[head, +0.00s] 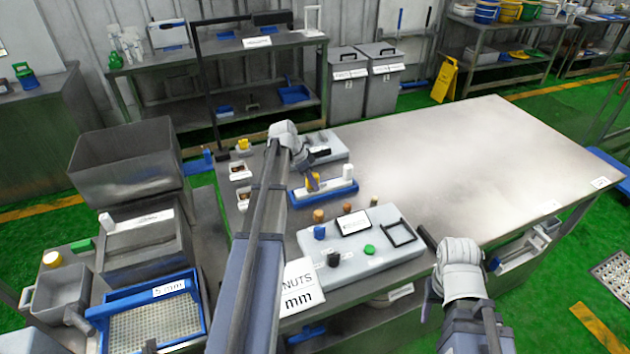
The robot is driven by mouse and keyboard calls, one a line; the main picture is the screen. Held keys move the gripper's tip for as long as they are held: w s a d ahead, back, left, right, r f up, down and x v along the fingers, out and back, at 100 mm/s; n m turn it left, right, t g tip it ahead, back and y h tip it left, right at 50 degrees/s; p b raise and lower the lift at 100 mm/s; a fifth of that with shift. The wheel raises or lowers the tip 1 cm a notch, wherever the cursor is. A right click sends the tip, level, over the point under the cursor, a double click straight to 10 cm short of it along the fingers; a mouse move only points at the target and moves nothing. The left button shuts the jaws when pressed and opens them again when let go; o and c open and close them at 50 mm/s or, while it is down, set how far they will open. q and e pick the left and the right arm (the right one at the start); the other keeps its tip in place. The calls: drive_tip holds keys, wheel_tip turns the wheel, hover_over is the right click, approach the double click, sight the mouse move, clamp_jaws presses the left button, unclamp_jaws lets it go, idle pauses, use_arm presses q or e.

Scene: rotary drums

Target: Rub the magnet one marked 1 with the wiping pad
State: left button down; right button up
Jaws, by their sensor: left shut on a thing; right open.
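My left gripper (311,178) reaches over the table's left part and is shut on a small yellow piece (315,184), probably the wiping pad. The piece is at a pale bar in a blue tray (328,196), toward the bar's left end; I cannot tell whether they touch. A white upright piece (348,172) stands at the tray's right end. I cannot make out a mark 1 or say for sure which thing is magnet one. My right gripper (455,243) is open and empty at the table's front edge, right of the grey control panel.
The grey control panel (376,262) carries knobs, a green button, a small screen and a black handle. A grey block (334,140) with a dark piece lies behind the tray. Steel bins stand at the left. The table's right part (480,160) is bare.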

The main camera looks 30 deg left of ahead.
sight(339, 181)
use_arm(q)
drive_tip(key=shift+s+a, duration=1.25)
drive_tip(key=shift+s, duration=0.3)
drive_tip(key=shift+f, duration=0.15)
drive_tip(key=shift+w+d, duration=1.3)
drive_tip(key=shift+w, duration=0.3)
drive_tip(key=shift+w+d, duration=1.25)
drive_tip(key=shift+w, duration=0.25)
drive_tip(key=shift+w, duration=0.1)
drive_tip(key=shift+w+d, duration=1.25)
drive_tip(key=shift+w, duration=0.3)
